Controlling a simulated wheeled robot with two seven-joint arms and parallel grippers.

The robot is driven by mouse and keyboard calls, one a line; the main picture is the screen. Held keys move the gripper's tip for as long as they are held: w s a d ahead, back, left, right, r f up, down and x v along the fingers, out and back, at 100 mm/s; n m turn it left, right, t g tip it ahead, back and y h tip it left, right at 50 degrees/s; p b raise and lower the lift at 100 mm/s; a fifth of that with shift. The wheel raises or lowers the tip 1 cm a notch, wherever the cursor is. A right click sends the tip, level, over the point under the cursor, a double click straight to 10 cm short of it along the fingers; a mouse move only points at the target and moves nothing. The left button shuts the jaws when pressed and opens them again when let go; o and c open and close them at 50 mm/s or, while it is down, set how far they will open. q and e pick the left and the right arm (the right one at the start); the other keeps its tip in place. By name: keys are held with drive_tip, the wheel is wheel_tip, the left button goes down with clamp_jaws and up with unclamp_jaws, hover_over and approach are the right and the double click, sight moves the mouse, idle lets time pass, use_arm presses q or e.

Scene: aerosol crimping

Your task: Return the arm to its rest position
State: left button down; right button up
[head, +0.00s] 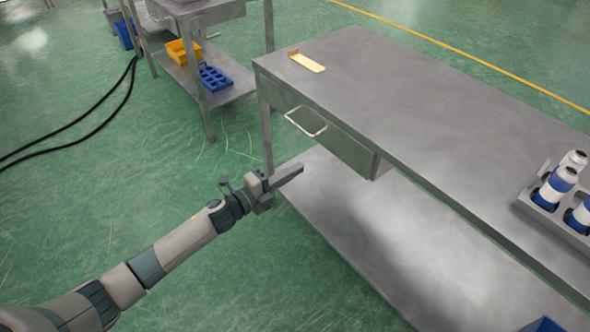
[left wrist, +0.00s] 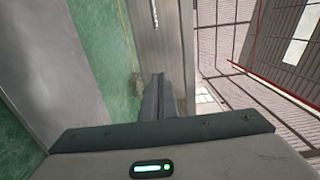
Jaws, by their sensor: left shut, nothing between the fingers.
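My left gripper (head: 287,174) is in the middle of the head view, at the end of my left arm that comes in from the lower left. Its fingers are shut with nothing between them. It is in front of the steel table (head: 420,110), near the drawer (head: 335,135) with its bar handle, and appears apart from both. In the left wrist view the shut fingers (left wrist: 157,98) point away, with the green floor to the left and the ceiling to the right. My right gripper is not in view.
A yellow bracket (head: 307,62) lies on the tabletop's far left corner. A grey rack (head: 547,207) holds blue and white cans at the right. Behind stands another table with a yellow bin (head: 183,51) and blue tray (head: 213,78). Black cables (head: 95,105) cross the open floor at left.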

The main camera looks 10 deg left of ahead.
use_arm(q)
drive_tip(key=s+a+f+n+y, duration=0.2)
drive_tip(key=s+f+n, duration=0.25)
drive_tip(key=f, duration=0.35)
drive_tip(key=s+a+f+n+y, duration=0.1)
drive_tip(key=s+f+n+y, duration=0.2)
drive_tip(key=f+n, duration=0.35)
drive_tip(key=s+a+f+n+y, duration=0.2)
drive_tip(key=s+f+n, duration=0.15)
drive_tip(key=f, duration=0.65)
drive_tip(key=s+f+n+g+y, duration=0.1)
drive_tip(key=s+f+n+g, duration=0.2)
drive_tip(key=s+f, duration=0.7)
drive_tip(key=s+f+n+g+y, duration=0.2)
drive_tip(key=s+f+n+g, duration=0.2)
drive_tip(key=s+f, duration=0.6)
drive_tip(key=s+n, duration=0.2)
drive_tip(key=s, duration=0.6)
drive_tip(key=shift+s+a+f, duration=0.2)
drive_tip(key=shift+a+f, duration=0.15)
drive_tip(key=shift+f, duration=0.05)
